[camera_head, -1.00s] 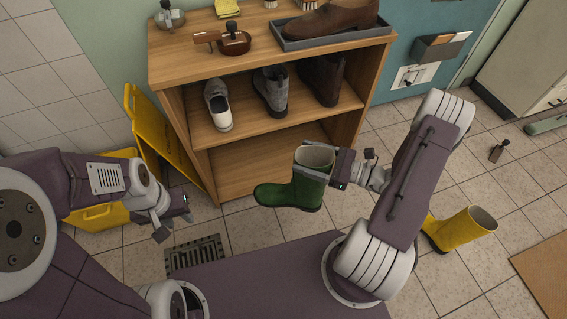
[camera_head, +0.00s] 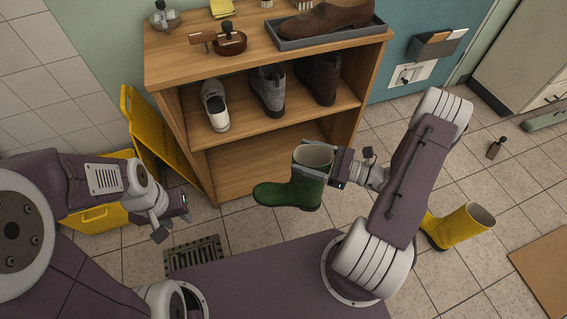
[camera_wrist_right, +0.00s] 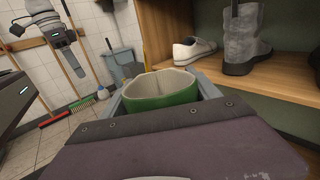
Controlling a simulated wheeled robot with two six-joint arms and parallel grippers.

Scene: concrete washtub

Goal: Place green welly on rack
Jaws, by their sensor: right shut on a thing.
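The green welly (camera_head: 290,191) is upright in front of the rack, its toe pointing left in the head view. My right gripper (camera_head: 333,165) is shut on its upper shaft. In the right wrist view the welly's open top (camera_wrist_right: 160,88) shows between the fingers. The wooden rack (camera_head: 205,165) has a middle shelf with a white shoe (camera_head: 215,105), a grey boot (camera_head: 269,90) and a dark brown boot (camera_head: 319,78). Its bottom shelf (camera_head: 260,165) looks empty. My left gripper (camera_head: 176,215) is at the left, away from the welly; its finger gap is unclear.
A yellow welly (camera_head: 460,228) stands on the tiles at the right. A yellow folding sign (camera_head: 150,135) leans by the rack's left side. A floor drain (camera_head: 195,255) lies in front. The rack top holds a brown shoe (camera_head: 325,18) in a grey tray (camera_head: 300,42) and a brush (camera_head: 229,42).

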